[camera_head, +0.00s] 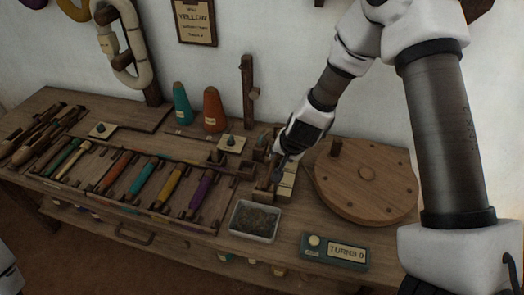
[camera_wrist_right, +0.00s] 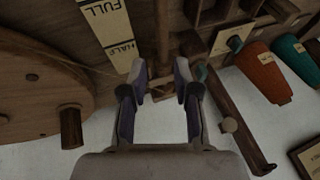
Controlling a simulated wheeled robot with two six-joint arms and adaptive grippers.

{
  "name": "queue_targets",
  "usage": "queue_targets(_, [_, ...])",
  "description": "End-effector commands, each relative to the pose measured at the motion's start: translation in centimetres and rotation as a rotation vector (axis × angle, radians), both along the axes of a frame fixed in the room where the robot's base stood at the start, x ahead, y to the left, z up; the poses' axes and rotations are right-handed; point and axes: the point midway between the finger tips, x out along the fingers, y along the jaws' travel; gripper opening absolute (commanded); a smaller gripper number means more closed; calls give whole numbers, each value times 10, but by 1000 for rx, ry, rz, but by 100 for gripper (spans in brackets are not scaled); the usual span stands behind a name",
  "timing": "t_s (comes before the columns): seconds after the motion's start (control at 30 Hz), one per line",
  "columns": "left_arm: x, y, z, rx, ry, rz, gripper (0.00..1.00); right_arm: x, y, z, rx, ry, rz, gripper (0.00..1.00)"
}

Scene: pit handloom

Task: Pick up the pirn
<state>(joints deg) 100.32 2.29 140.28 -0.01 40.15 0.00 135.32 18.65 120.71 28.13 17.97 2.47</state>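Several pirns wound in red, teal, yellow and purple lie side by side in a wooden rack on the bench; the yellow-wound pirn (camera_head: 171,187) and purple-wound pirn (camera_head: 201,193) are at its right end. My right gripper (camera_head: 277,172) is over the small wooden winder right of the rack. In the right wrist view, the fingers of my right gripper (camera_wrist_right: 160,72) are apart, with a small wooden part of the winder (camera_wrist_right: 162,93) beyond and between their tips. I cannot tell whether a pirn sits there. No pirn is visibly held.
A round wooden wheel (camera_head: 365,182) with a peg stands right of the winder. A grey tray of dark material (camera_head: 254,221) and a "TURNS 0" counter (camera_head: 335,252) are at the front edge. Teal (camera_head: 182,104) and orange (camera_head: 213,110) cones stand behind, near the wall.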

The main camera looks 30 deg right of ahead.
Motion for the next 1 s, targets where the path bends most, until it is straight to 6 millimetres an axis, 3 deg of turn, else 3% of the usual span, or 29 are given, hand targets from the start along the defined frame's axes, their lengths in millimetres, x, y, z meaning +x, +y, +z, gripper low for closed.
queue_targets(0.5, [-2,0,-28,0,3,0,36,34,-2,-65,-1,0,3,30])
queue_targets(0.77, [-2,0,-27,0,3,0,36,37,-3,-68,0,0,1,30])
queue_targets(0.87, [-2,0,-27,0,3,0,36,37,-3,-68,0,0,1,0])
queue_targets(1.0, [-2,0,-27,0,3,0,36,37,-3,-68,0,0,1,0])
